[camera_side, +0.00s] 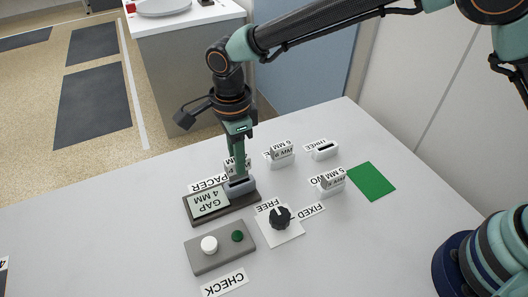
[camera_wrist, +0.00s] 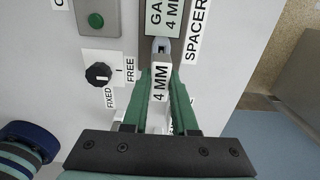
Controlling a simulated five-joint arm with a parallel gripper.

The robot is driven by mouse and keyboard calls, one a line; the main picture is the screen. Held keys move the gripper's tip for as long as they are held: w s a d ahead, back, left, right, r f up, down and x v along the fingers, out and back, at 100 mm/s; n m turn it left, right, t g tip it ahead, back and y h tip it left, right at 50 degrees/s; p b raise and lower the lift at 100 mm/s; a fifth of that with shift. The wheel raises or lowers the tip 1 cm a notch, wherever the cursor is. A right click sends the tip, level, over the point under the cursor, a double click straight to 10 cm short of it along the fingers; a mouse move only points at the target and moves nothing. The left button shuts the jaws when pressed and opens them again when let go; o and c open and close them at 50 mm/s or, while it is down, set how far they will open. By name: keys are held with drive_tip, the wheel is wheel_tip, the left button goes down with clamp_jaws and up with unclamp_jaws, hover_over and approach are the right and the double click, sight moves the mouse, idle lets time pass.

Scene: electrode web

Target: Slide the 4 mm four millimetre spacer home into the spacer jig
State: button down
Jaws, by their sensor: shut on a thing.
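The white spacer labelled 4 MM (camera_wrist: 160,85) is between the green fingers of my gripper (camera_wrist: 162,76), which is shut on it. In the side view my gripper (camera_side: 238,172) points down over the spacer jig (camera_side: 226,213), a dark plate with a display (camera_side: 208,200) reading GAP 4 MM. The fingertips are at the grey slot block (camera_side: 241,187) on the jig's right part. In the wrist view the block (camera_wrist: 162,46) lies just beyond the spacer's end. The fingers hide part of the spacer, and I cannot tell how far it sits in the slot.
White holders with a 6 MM spacer (camera_side: 281,153) and a 5 MM spacer (camera_side: 332,180) stand right of the jig, near an empty slotted holder (camera_side: 323,150) and a green pad (camera_side: 371,181). A FREE/FIXED knob (camera_side: 280,217) and CHECK box (camera_side: 220,249) are in front.

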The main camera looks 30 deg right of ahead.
drive_tip(key=shift+f, duration=2)
drive_tip(key=c, duration=0.6)
unclamp_jaws()
wheel_tip(320, 180, up, 12)
drive_tip(key=shift+r, duration=0.1)
idle(0.4)
